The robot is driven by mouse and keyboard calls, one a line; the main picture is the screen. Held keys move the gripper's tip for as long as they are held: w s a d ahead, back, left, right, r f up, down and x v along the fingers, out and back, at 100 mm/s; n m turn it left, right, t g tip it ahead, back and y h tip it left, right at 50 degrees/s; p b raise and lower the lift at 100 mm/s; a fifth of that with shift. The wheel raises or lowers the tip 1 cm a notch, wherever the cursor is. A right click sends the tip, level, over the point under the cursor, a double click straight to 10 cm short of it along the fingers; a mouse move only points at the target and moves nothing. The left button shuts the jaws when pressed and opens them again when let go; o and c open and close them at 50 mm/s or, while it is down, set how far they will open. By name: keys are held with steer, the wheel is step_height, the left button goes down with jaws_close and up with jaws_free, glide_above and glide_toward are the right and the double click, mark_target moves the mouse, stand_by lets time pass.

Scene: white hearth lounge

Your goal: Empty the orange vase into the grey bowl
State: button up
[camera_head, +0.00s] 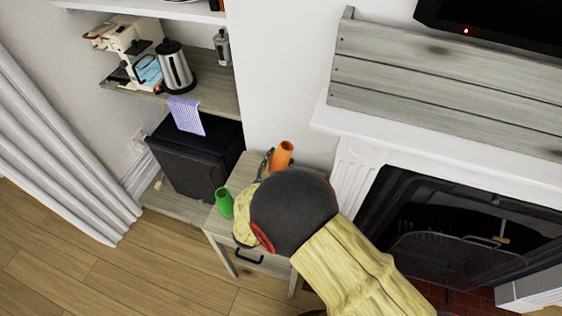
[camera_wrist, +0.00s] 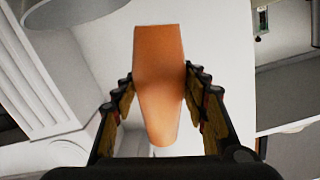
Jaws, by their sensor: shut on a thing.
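The orange vase (camera_head: 282,154) is above the small wooden side table in the head view, its lower part hidden behind my arm. In the wrist view the orange vase (camera_wrist: 160,80) stands between the two fingers, wide end up in the picture and narrow end down. My gripper (camera_wrist: 160,105) is shut on it; in the head view only a dark finger part of my gripper (camera_head: 266,162) shows beside it. The vase's contents are not visible. I cannot make out the grey bowl in the head view; my arm covers much of the tabletop.
A green vase (camera_head: 224,202) is at the left of the side table (camera_head: 220,228), close to my arm. A black cabinet (camera_head: 195,160) stands to the left, with a kettle (camera_head: 175,66) on the shelf above. The fireplace (camera_head: 450,225) is at the right. Wooden floor is clear at lower left.

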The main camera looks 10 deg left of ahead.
mark_target(273, 159)
steer(key=shift+a+f+m+b, duration=0.3)
steer(key=shift+m+b, duration=0.05)
steer(key=shift+m, duration=0.05)
steer(key=shift+s+a+r+m+g+p, duration=0.1)
steer(key=shift+a+r+m+p, duration=0.15)
steer(key=shift+r, duration=0.25)
steer(key=shift+a+r+m+g+p, duration=0.1)
steer(key=shift+r+m+p, duration=0.2)
steer(key=shift+r, duration=0.25)
steer(key=shift+s+a+r+m+g+p, duration=0.1)
steer(key=shift+a+r+m+p, duration=0.15)
steer(key=shift+r, duration=0.25)
steer(key=shift+a+f+m+y+b, duration=0.2)
steer(key=shift+f+m+b, duration=0.1)
steer(key=shift+f+b, duration=0.25)
steer(key=shift+a+f+m+y+b, duration=0.15)
steer(key=shift+f+m+b, duration=0.15)
steer(key=shift+f+b, duration=0.2)
steer(key=shift+s+a+r+m+g+y, duration=0.1)
steer(key=shift+a+r+m+g+y, duration=0.25)
steer(key=shift+r+m, duration=0.3)
steer(key=shift+s+a+f+m+b, duration=0.1)
steer(key=shift+a+f+m+b, duration=0.2)
steer(key=shift+m+b, duration=0.45)
steer(key=shift+s+a+r+m+g+y+b, duration=0.15)
steer(key=shift+m+g+y+b, duration=0.25)
steer(key=shift+m+b, duration=0.45)
steer(key=shift+s+a+f+m+y+b, duration=0.1)
steer(key=shift+f+m+y+b, duration=0.2)
steer(key=shift+f+m+b, duration=0.75)
